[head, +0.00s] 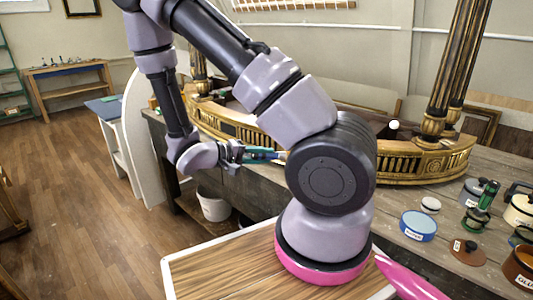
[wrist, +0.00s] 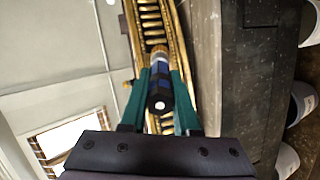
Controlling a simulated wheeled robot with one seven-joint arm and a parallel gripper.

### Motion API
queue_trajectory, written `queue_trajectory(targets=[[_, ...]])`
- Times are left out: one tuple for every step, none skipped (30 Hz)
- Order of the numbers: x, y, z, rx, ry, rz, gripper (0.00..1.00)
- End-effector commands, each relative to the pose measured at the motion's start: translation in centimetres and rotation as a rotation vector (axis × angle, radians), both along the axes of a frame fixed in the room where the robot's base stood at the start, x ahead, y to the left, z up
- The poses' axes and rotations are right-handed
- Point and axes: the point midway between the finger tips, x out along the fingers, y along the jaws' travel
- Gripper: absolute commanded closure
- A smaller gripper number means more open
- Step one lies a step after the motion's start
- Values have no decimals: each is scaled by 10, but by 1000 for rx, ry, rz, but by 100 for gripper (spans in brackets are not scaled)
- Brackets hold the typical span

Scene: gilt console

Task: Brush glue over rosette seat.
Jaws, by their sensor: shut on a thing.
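My gripper (head: 268,155) is shut on the brush, in front of the curved gilt console base (head: 425,165) at the bench's left part. In the wrist view my gripper's green fingers (wrist: 159,72) close on both sides of the brush (wrist: 159,88), which has a dark and blue handle with a white end facing the camera. The gilt moulding (wrist: 150,25) runs behind it. The brush's bristle tip and any contact with the console are hard to make out. The rosette seat cannot be picked out. A brown pot (head: 521,268) with a partly visible "GLU" label stands at the lower right.
Gilt columns (head: 455,75) rise from the console. A white bucket (head: 213,205) sits below. Floor is clear at left.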

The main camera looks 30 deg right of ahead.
Motion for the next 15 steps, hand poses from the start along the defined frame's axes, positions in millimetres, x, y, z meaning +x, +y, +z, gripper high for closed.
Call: queue_trajectory(targets=[[-1,1,0,0,0,0,100],[-1,1,0,0,0,0,100],[-1,1,0,0,0,0,100],[-1,1,0,0,0,0,100],[-1,1,0,0,0,0,100],[-1,1,0,0,0,0,100],[-1,1,0,0,0,0,100],[-1,1,0,0,0,0,100],[-1,1,0,0,0,0,100],[-1,2,0,0,0,1,100],[-1,2,0,0,0,1,100],[-2,4,0,0,0,2,100],[-3,6,0,1,0,2,100],[-4,8,0,1,0,3,100],[-6,11,0,1,0,3,100]])
